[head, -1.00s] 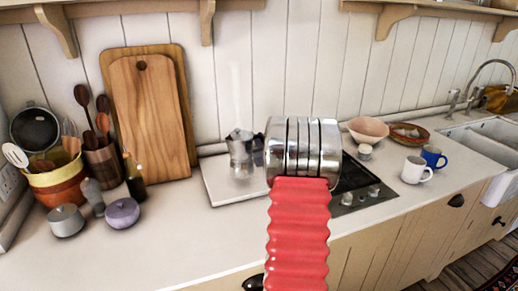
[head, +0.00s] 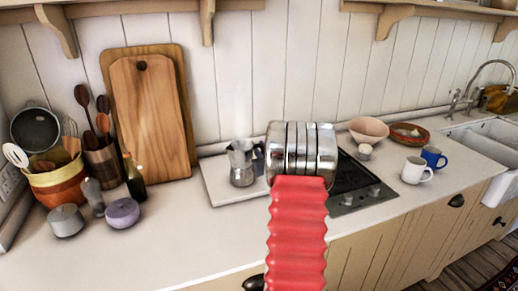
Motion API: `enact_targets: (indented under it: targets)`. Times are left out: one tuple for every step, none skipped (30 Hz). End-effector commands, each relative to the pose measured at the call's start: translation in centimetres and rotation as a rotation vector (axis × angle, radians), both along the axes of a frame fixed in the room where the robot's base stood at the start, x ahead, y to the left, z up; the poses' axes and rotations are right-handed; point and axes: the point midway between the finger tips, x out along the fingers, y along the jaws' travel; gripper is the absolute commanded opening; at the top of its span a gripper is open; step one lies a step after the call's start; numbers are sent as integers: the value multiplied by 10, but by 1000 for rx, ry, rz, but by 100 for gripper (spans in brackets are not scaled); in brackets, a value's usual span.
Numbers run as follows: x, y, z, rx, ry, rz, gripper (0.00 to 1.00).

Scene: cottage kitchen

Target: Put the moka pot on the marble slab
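The moka pot (head: 242,165), silver and faceted, stands upright over the white marble slab (head: 222,194), and its base appears to rest on it. The slab lies on the counter left of the hob. My arm, with a red ribbed sleeve and a shiny metal section, rises in front of the slab's right side.
A black hob (head: 352,184) lies right of the slab. Cutting boards (head: 150,120) lean on the wall at the left, beside a dark bottle (head: 134,180). White mug (head: 415,171) stands right. Front-left counter is clear.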

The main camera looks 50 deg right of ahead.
Motion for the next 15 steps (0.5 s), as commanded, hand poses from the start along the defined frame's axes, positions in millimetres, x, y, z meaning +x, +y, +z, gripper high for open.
enact_targets:
  targets:
    - [0,0,0,0,0,0,22]
    - [0,0,0,0,0,0,24]
    - [0,0,0,0,0,0,27]
    - [0,0,0,0,0,0,29]
    - [0,0,0,0,0,0,30]
    - [0,0,0,0,0,0,30]
    - [0,0,0,0,0,0,30]
    - [0,0,0,0,0,0,30]
    - [0,0,0,0,0,0,30]
    - [0,0,0,0,0,0,30]
    - [0,0,0,0,0,0,30]
    - [0,0,1,0,0,0,30]
    - [0,0,2,-1,-1,0,30]
    - [0,0,3,-1,-1,0,30]
    - [-2,1,2,0,0,0,30]
